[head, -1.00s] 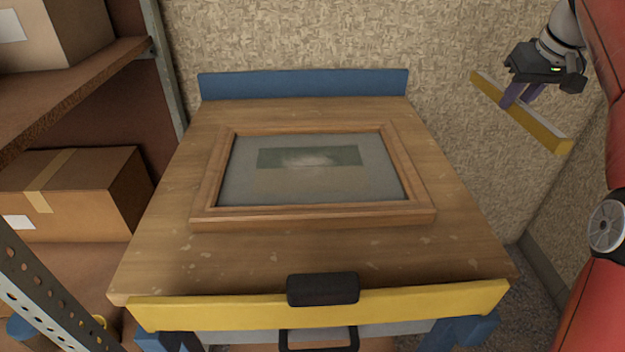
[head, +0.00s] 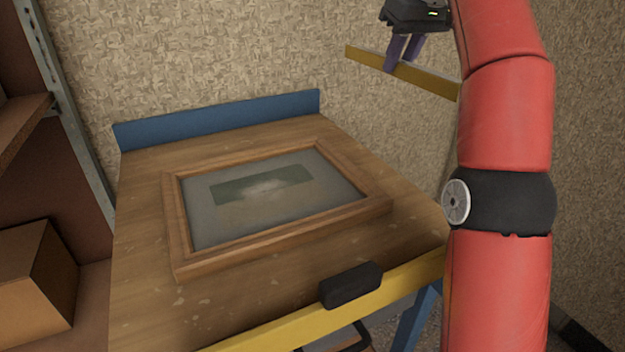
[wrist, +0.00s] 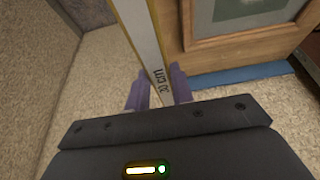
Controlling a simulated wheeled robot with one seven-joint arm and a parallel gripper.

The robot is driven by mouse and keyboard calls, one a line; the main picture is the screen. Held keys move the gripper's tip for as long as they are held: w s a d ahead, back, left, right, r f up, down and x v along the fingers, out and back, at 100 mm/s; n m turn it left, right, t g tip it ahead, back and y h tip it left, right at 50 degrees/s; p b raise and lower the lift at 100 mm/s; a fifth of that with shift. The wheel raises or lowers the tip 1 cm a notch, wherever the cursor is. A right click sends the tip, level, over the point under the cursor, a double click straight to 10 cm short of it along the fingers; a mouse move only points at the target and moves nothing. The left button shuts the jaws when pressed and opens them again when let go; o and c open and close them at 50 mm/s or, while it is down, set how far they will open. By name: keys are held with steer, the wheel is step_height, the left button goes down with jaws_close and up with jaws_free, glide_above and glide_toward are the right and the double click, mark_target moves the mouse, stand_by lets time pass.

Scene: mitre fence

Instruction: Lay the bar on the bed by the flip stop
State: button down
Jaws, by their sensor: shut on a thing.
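A long thin yellow bar (head: 425,80) is held above and to the right of the wooden bench top, in front of the wall. My gripper (head: 398,66) is shut on it with purple fingers, nearer its left end. In the wrist view the bar (wrist: 143,35) runs away between the fingers (wrist: 156,95), and its pale face is marked "30 cm". A black block (head: 351,285), seemingly the flip stop, sits on the yellow front rail (head: 290,330). The wooden top (head: 140,230), perhaps the bed, has a blue strip (head: 220,118) along its back.
A wooden picture frame (head: 180,255) lies flat on the top and takes up most of it. Clear wood runs around the frame. Shelving with a cardboard box (head: 35,290) stands at the left. My red arm stands at the right.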

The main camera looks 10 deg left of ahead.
mark_target(381, 171)
steer(key=shift+f, duration=0.5)
step_height(381, 171, down, 19)
steer(key=b, duration=0.3)
steer(key=shift+b, duration=0.3)
steer(key=shift+f, duration=0.2)
steer(key=c, duration=1.2)
jaws_free()
